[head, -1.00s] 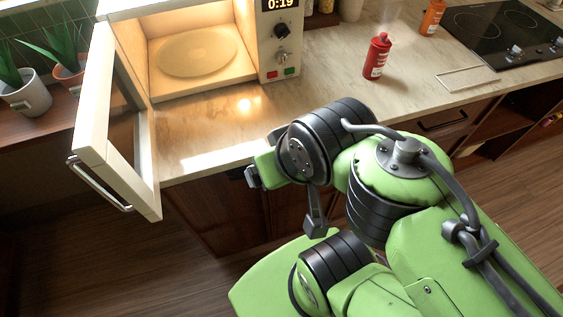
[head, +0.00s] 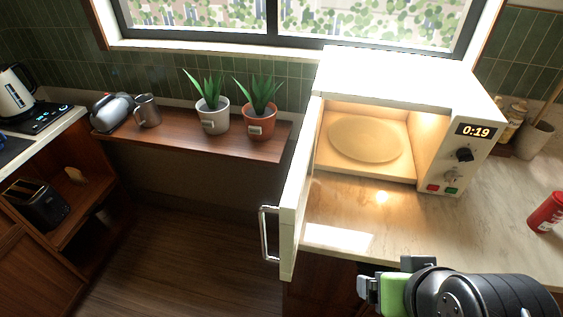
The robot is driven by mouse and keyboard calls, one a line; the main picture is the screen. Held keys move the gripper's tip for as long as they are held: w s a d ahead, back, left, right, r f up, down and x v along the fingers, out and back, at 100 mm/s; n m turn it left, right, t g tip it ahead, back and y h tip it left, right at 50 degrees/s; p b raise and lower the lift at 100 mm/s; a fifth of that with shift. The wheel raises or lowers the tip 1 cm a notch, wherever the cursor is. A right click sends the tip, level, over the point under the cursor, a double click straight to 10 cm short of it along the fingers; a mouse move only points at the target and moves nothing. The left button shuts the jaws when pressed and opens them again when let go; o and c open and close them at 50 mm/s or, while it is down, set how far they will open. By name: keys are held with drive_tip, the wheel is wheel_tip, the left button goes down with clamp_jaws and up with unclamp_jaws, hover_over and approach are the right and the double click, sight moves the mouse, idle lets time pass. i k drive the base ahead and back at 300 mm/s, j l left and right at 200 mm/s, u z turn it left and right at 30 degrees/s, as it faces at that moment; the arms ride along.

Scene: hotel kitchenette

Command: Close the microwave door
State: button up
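The white microwave (head: 473,105) stands on the counter at the right, lit inside, with a round turntable (head: 369,139) that looks empty and a display reading 0:19. Its door (head: 293,205) is wide open, hinged on the left side and jutting out past the counter's front edge. The door's metal handle (head: 268,234) is on the door's left face. My gripper (head: 368,291) is at the bottom, right of the door and apart from it, near the counter's front edge. Its fingers are only partly seen, so its opening is unclear.
The counter (head: 420,225) in front of the microwave is clear. A red bottle (head: 547,213) stands at the far right. The floor (head: 190,245) left of the door is free.

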sight(291, 210)
drive_tip(key=j+z, duration=0.3)
drive_tip(key=j, duration=0.8)
drive_tip(key=j+u, duration=0.2)
drive_tip(key=u, duration=0.3)
drive_tip(key=k+j+u, duration=0.1)
drive_tip(key=j+u, duration=0.15)
drive_tip(key=u, duration=0.25)
drive_tip(key=j+u, duration=0.25)
drive_tip(key=u, duration=0.25)
drive_tip(key=i+j+u, duration=0.1)
drive_tip(key=u, duration=0.4)
drive_tip(key=j, duration=0.1)
